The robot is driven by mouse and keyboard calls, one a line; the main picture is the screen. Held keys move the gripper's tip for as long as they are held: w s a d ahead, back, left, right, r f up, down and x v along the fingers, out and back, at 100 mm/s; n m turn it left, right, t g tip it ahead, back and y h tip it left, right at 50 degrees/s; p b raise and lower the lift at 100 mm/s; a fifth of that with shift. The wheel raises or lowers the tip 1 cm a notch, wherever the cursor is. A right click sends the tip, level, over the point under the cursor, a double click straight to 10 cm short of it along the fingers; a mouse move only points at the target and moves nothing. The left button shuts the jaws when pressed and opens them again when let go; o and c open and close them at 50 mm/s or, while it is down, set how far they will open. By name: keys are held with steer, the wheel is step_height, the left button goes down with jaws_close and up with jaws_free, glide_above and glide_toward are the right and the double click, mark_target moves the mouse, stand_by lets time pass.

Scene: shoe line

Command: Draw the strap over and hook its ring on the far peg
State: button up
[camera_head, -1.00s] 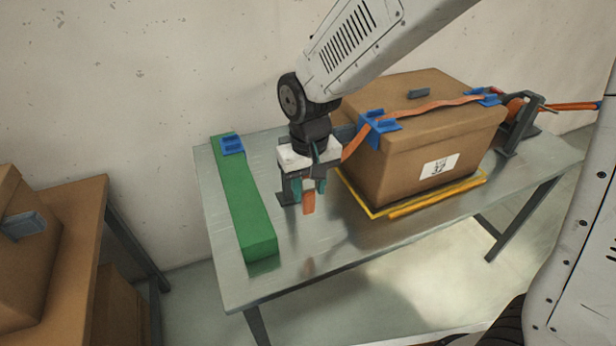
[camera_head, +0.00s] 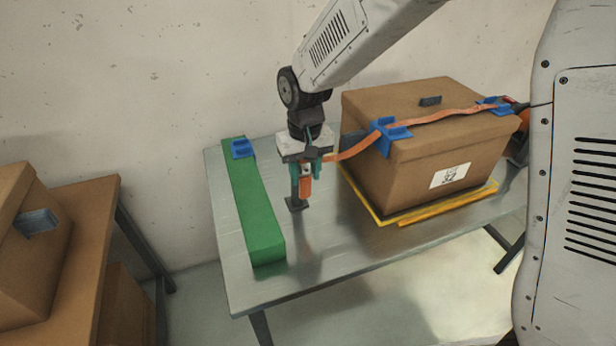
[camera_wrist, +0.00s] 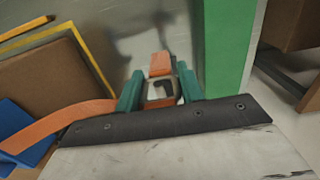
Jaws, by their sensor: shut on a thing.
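The orange strap (camera_head: 352,148) runs over the brown box (camera_head: 425,157), through a blue guide (camera_head: 390,136), and down left to my gripper (camera_head: 308,174). My gripper is shut on the ring end of the strap, with an orange tab (camera_head: 306,188) hanging below it. In the wrist view the pale ring (camera_wrist: 160,101) sits between the teal fingers (camera_wrist: 162,84). A dark shape shows inside the ring. The far peg's grey stand (camera_head: 296,204) is on the table directly behind and below my gripper. My gripper hides its top, so I cannot tell whether the ring is around the peg.
A long green block (camera_head: 257,220) with a blue piece (camera_head: 242,148) lies left of the stand. The box sits on a yellow-edged base (camera_head: 448,206). The metal table (camera_head: 340,270) is clear in front. Another table (camera_head: 95,225) with a box stands at left.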

steer(key=shift+w+a, duration=0.15)
steer(key=shift+w, duration=0.4)
steer(key=shift+w+a, duration=0.15)
steer(key=shift+w, duration=0.35)
steer(key=shift+w+a+f, duration=0.2)
steer(key=shift+w+f, duration=0.3)
steer(key=shift+w, duration=0.2)
steer(key=o, duration=1.1)
